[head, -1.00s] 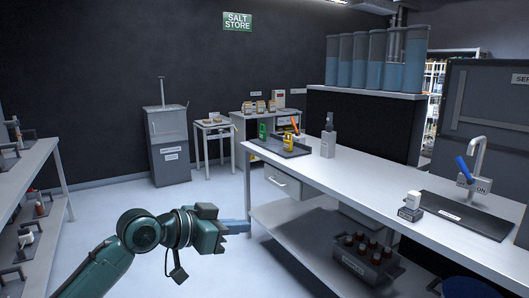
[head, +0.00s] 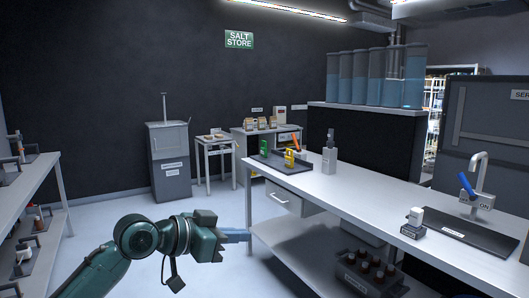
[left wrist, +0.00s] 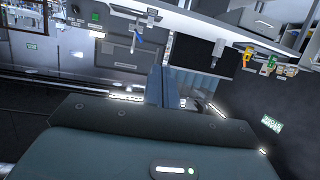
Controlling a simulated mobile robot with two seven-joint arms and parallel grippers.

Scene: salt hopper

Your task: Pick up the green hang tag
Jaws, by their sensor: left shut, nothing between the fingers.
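The green hang tag (head: 264,147) stands upright on a dark tray (head: 300,170) at the far left end of the long counter. A yellow tag (head: 289,157) stands just to its right, nearer to me. In the left wrist view, which is tilted, the green tag (left wrist: 271,62) and yellow tag (left wrist: 247,56) show small at the upper right. My left gripper (head: 246,236) is shut and empty, lower than the counter top and well short of the tag. Its closed fingers also show in the left wrist view (left wrist: 163,86). My right gripper is not in view.
The long white counter (head: 370,194) runs along the right, with a grey bottle (head: 329,158) beside the tray. A drawer (head: 283,198) and a lower shelf (head: 305,247) lie under it. Shelving (head: 35,190) stands at the left. The floor between is clear.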

